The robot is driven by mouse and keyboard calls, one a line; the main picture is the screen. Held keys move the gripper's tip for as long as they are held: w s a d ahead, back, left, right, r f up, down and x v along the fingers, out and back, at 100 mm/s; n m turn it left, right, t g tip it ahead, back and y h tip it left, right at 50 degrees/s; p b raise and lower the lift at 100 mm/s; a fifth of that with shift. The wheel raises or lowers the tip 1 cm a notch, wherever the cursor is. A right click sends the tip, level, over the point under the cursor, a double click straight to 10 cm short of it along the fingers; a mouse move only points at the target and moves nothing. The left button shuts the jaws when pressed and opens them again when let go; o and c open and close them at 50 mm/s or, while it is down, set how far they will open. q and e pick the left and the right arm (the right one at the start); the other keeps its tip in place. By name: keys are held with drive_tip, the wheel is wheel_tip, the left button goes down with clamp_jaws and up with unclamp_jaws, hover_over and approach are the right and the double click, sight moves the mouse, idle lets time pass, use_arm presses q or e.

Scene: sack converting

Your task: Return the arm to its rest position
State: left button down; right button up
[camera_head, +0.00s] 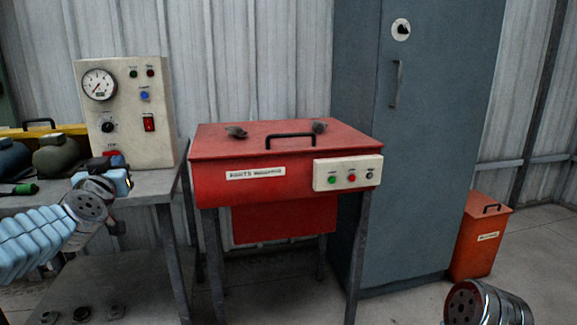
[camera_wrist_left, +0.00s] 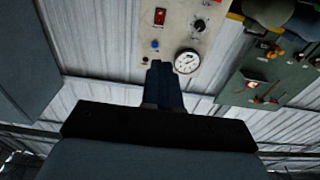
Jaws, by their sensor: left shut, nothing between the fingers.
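My left arm comes in from the left in the head view, with a pale blue ribbed sleeve and a metal wrist. My left gripper (camera_head: 117,181) is at the front right corner of the grey workbench (camera_head: 150,187), below the control panel. In the left wrist view my left gripper (camera_wrist_left: 160,68) has its dark fingers together with nothing between them. Beyond them is the beige control panel (camera_wrist_left: 188,30). Of my right arm, only a metal end part shows at the bottom right of the head view; its fingers are out of view.
A red lidded machine (camera_head: 275,180) on dark legs stands in the middle. A tall blue-grey cabinet (camera_head: 430,150) and an orange bin (camera_head: 480,240) are to the right. The beige panel (camera_head: 125,110) stands on the bench. A green tool board (camera_wrist_left: 265,85) shows in the wrist view.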

use_arm(q)
drive_tip(key=d+f+m+g+h, duration=0.1)
drive_tip(key=d+f+g+h, duration=0.3)
drive_tip(key=f, duration=0.9)
drive_tip(key=d+f+g+y, duration=0.1)
drive_tip(key=d+f, duration=0.4)
drive_tip(key=f, duration=0.8)
drive_tip(key=d+f+m+g+h, duration=0.1)
drive_tip(key=d+f+g+h, duration=0.3)
drive_tip(key=f, duration=0.9)
drive_tip(key=s+d+f+g, duration=0.2)
drive_tip(key=s+d+f, duration=0.1)
drive_tip(key=s+f, duration=0.45)
drive_tip(key=s+d+f+g, duration=0.25)
drive_tip(key=s+f, duration=0.35)
drive_tip(key=f, duration=0.3)
drive_tip(key=s+d+f+g, duration=0.2)
drive_tip(key=s+d+f, duration=0.1)
drive_tip(key=s, duration=0.5)
drive_tip(key=s+d+f+n+g+h, duration=0.1)
drive_tip(key=s+d+f, duration=0.3)
drive_tip(key=s, duration=0.4)
drive_tip(key=shift+s+f+g, duration=0.15)
drive_tip(key=shift+f+g, duration=0.4)
drive_tip(key=shift+f, duration=0.05)
